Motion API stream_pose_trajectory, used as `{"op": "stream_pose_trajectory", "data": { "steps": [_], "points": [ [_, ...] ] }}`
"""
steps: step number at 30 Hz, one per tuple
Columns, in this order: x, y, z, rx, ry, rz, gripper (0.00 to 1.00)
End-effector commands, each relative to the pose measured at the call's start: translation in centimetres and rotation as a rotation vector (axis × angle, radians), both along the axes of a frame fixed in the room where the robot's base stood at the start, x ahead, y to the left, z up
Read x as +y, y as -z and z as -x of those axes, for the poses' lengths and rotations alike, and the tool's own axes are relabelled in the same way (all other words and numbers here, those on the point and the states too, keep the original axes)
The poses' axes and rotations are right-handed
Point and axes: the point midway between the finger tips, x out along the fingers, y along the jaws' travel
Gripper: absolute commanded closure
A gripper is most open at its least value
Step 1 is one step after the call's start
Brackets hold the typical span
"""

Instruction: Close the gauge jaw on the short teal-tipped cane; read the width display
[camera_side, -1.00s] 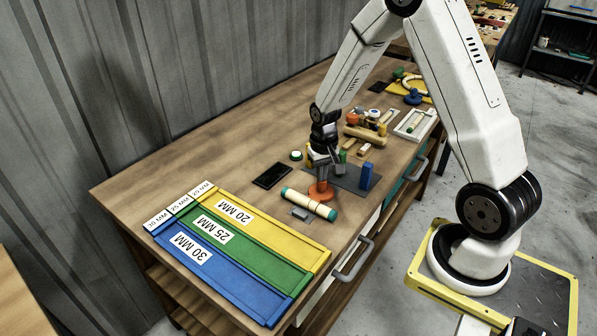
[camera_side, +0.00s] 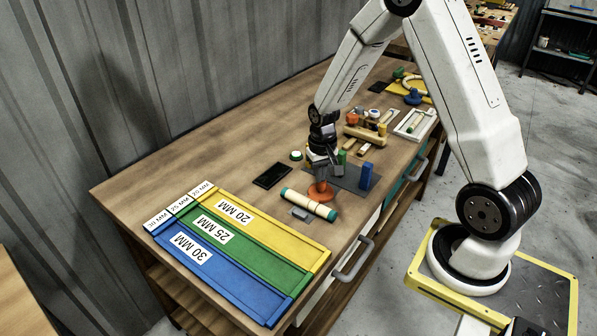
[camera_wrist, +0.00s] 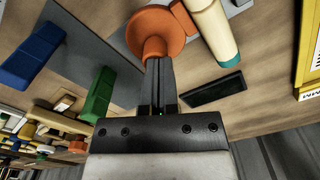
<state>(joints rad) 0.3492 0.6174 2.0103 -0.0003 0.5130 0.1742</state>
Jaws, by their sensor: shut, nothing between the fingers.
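The short cane (camera_side: 300,200) is pale with teal ends and lies on the bench in front of an orange round knob (camera_side: 319,194). In the wrist view the cane (camera_wrist: 208,22) shows one teal tip, beside the orange knob (camera_wrist: 155,25). My gripper (camera_side: 321,183) is shut and empty, pointing down at the knob. In the wrist view its fingers (camera_wrist: 158,68) are together and their tips meet the knob; contact is hard to tell. A grey plate (camera_side: 348,181) carries a blue block (camera_side: 366,177) and a green block (camera_side: 342,157). A dark flat panel (camera_side: 271,176) shows no readable figures.
A small grey block (camera_side: 300,214) lies close to the cane. Yellow, green and blue trays (camera_side: 262,237) marked 20, 25 and 30 MM fill the near end. A white-and-green button (camera_side: 296,155) and wooden fixtures (camera_side: 366,133) stand farther back.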

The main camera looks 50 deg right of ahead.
Motion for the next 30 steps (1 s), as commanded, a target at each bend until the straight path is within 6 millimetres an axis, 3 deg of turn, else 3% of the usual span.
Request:
{"op": "stream_pose_trajectory", "data": {
  "steps": [30],
  "points": [
    [0.77,0.09,0.12,0.003,0.000,-0.002,1.00]
  ]
}}
